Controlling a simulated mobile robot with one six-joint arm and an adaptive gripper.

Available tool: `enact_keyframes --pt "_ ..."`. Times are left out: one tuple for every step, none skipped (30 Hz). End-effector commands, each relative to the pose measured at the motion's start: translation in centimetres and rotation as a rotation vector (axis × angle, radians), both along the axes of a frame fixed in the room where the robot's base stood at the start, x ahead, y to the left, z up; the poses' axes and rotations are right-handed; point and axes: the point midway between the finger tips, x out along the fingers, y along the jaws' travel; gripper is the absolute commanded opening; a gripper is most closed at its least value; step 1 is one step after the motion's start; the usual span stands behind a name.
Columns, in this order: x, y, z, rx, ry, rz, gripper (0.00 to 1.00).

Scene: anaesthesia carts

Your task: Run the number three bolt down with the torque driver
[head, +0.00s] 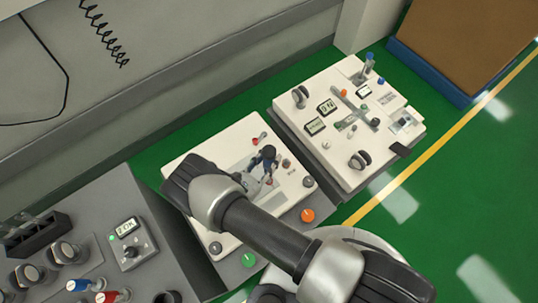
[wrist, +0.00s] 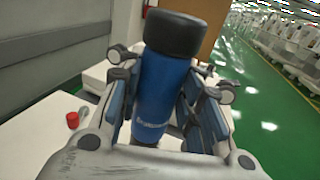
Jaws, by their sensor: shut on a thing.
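A blue cylinder with a black end cap, which looks like the torque driver (wrist: 165,90), stands between the fingers of my gripper (wrist: 168,108) in the wrist view. The gripper is shut on it. In the head view my gripper (head: 262,172) is small and dark, over the white top of the middle cart (head: 200,148). My own arm covers part of that top. The driver's tip is hidden, and I cannot tell whether it touches anything. I cannot make out the number three bolt or its marking in either view.
The middle cart carries an orange knob (head: 307,215), a green knob (head: 248,260) and a small red part (head: 258,139). A second white panel (head: 340,175) with displays stands at upper right. A grey console (head: 95,215) is at lower left. Green floor is open at right.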

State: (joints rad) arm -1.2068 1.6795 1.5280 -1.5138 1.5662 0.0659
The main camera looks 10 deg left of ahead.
Motion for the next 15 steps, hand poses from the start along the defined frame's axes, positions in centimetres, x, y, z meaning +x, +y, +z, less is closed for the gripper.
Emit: enact_keyframes --pt "0.02 0.0 0.03 -0.001 -0.002 -0.001 0.04" --pt "0.04 -0.01 0.03 -0.001 -0.002 -0.001 0.04" --pt "0.04 -0.01 0.03 -0.001 -0.002 -0.001 0.04" --pt "0.05 -0.01 0.04 -0.001 -0.002 0.0 0.04" --pt "0.06 -0.01 0.05 0.0 -0.002 0.0 0.04" --pt "0.06 -0.01 0.05 0.0 -0.002 0.0 0.04" --pt "0.06 -0.01 0.05 0.0 -0.002 0.0 0.04" --pt "0.07 0.0 0.04 0.0 -0.002 0.0 0.04" --pt "0.06 0.01 0.03 0.0 -0.002 0.0 0.04" --pt "0.05 0.02 0.01 0.0 -0.002 0.0 0.04" --pt "0.04 0.02 -0.02 0.0 -0.002 0.0 0.04" --pt "0.02 0.05 -0.05 0.0 -0.002 0.0 0.04" --pt "0.0 0.05 -0.08 0.001 -0.003 0.0 0.04" --pt "0.0 0.02 -0.28 0.0 -0.002 0.0 0.04" --pt "0.01 0.02 -0.55 0.0 -0.002 0.0 0.04"
